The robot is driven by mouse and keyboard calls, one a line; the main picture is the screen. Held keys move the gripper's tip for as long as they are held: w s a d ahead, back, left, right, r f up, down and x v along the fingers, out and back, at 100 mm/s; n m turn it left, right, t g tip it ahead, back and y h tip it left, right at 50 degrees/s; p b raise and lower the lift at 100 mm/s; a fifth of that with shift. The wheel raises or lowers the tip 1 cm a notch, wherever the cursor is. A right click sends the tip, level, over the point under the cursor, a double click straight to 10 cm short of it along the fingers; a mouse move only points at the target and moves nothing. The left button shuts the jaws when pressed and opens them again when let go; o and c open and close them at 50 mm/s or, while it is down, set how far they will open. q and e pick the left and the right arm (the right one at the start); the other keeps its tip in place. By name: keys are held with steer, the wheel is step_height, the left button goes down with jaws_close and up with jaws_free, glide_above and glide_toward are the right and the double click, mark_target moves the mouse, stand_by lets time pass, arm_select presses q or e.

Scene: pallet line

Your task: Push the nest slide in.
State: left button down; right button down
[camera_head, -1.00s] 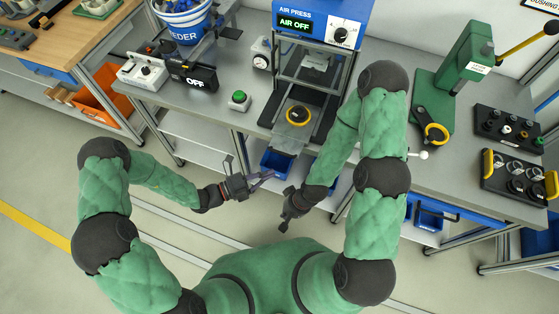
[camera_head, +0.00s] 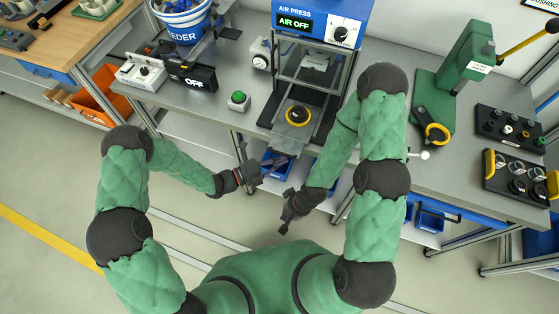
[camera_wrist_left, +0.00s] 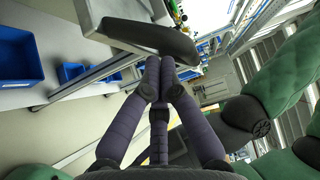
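The nest slide (camera_head: 285,145) is a grey plate under the air press (camera_head: 312,60). It sticks out past the front edge of the bench. A yellow-ringed round nest (camera_head: 298,115) sits on it. My left gripper (camera_head: 268,168) is just below and left of the slide's front end. In the left wrist view its purple-grey fingers (camera_wrist_left: 160,68) are drawn together and hold nothing. A dark rounded bar (camera_wrist_left: 150,38) lies just past the fingertips; I cannot tell whether they touch. My right gripper (camera_head: 286,218) hangs empty, right of and below the left one; its fingers are too small to read.
The press display reads AIR OFF. A green button (camera_head: 238,98) and an OFF box (camera_head: 192,78) stand on the bench left of the press. A green hand press (camera_head: 455,80) stands right. Blue bins (camera_head: 275,162) sit below the bench edge.

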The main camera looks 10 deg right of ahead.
mark_target(289, 138)
arm_select(q)
steer(key=w+d, duration=0.1)
steer(key=w, duration=0.1)
steer(key=w+d+b, duration=0.1)
steer(key=w+d, duration=0.1)
steer(key=w, duration=0.1)
steer(key=w+d, duration=0.2)
steer(key=shift+w+f, duration=0.1)
steer(key=shift+w, duration=0.1)
steer(key=shift+w+d, duration=0.2)
steer(key=shift+w, duration=0.15)
steer(key=shift+s+a, duration=0.1)
